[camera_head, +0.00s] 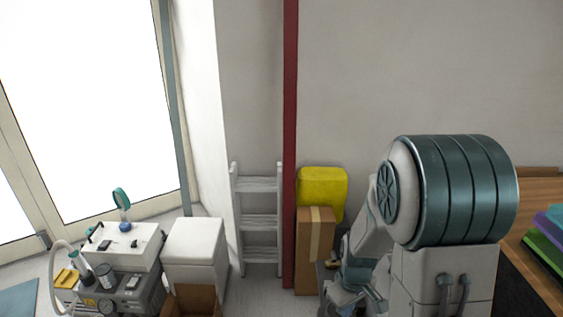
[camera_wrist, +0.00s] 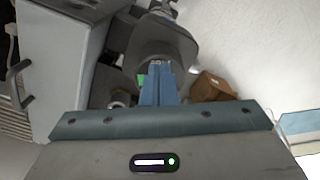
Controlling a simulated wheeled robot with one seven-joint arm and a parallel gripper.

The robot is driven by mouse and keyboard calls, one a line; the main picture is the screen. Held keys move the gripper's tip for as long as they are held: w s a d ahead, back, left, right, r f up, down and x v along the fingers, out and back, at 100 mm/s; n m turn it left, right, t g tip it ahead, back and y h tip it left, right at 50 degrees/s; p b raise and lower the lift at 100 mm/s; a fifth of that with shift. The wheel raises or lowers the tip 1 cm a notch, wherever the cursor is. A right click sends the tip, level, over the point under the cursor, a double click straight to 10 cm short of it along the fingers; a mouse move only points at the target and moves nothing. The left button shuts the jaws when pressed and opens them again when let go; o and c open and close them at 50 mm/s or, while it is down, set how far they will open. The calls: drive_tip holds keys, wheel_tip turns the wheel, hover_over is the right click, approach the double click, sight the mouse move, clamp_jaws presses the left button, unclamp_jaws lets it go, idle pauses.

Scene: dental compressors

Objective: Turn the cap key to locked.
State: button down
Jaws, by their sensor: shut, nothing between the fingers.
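My gripper (camera_wrist: 159,68) shows in the wrist view as two blue fingers close together, shut with nothing between them. Grey rounded parts lie beyond the fingertips; I cannot tell what they belong to. A small green patch (camera_wrist: 142,80) shows just left of the fingers. I cannot make out the cap key or a compressor in either view. In the head view my arm fills the right side, and I cannot make out the gripper there.
A white cabinet with a dark handle (camera_wrist: 18,84) stands left in the wrist view, a cardboard box (camera_wrist: 212,87) right. In the head view, a ladder (camera_head: 260,222), tall carton (camera_head: 314,250) and yellow object (camera_head: 322,190) stand by the wall; equipment (camera_head: 125,245) is lower left.

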drive_tip(key=shift+s+a, duration=0.1)
drive_tip(key=shift+a, duration=0.2)
idle(0.4)
drive_tip(key=shift+s+r, duration=0.1)
drive_tip(key=shift+s, duration=0.3)
wheel_tip(320, 180, up, 6)
drive_tip(key=p, duration=0.4)
